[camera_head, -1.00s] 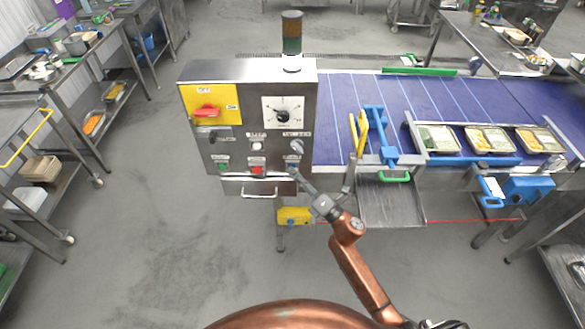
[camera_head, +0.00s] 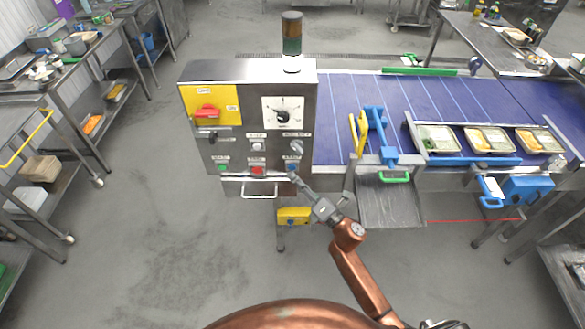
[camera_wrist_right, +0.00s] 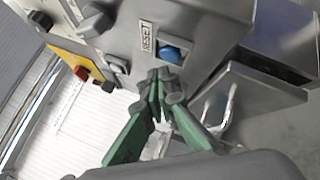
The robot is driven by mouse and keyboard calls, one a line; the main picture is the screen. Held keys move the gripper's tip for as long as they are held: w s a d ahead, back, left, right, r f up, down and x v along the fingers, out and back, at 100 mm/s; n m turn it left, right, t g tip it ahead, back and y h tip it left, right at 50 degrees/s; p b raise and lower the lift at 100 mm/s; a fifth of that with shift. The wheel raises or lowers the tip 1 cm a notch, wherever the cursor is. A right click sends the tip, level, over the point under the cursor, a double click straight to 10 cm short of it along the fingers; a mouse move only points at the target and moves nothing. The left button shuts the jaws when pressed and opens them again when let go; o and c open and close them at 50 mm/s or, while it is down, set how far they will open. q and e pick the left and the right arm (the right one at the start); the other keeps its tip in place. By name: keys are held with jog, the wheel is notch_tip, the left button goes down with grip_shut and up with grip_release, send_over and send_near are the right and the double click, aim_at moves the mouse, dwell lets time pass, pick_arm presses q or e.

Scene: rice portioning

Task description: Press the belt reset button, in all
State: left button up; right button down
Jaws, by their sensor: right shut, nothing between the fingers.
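The belt reset button is the blue button (camera_wrist_right: 171,54) beside a RESET label in the right wrist view. It sits on the lower right of the steel control box (camera_head: 248,70). In the head view my right gripper (camera_head: 293,174) is in front of that spot and largely hides the button. In the wrist view the right gripper (camera_wrist_right: 164,80) is shut and empty, its fingertips just below the button. A small gap seems to show between them, but contact is hard to judge. My left gripper is not in view.
The box also carries a red switch (camera_head: 207,111), a dial (camera_head: 283,116), a green button (camera_head: 223,168) and a red button (camera_head: 258,170). A handle (camera_head: 259,194) juts out below. The blue conveyor belt (camera_head: 345,95) with several food trays runs off to the right.

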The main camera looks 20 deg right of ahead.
jog(key=s, duration=0.2)
jog(key=s+a, duration=0.1)
jog(key=s, duration=0.2)
jog(key=shift+a, duration=0.2)
jog(key=shift+w, duration=0.1)
dwell(0.6)
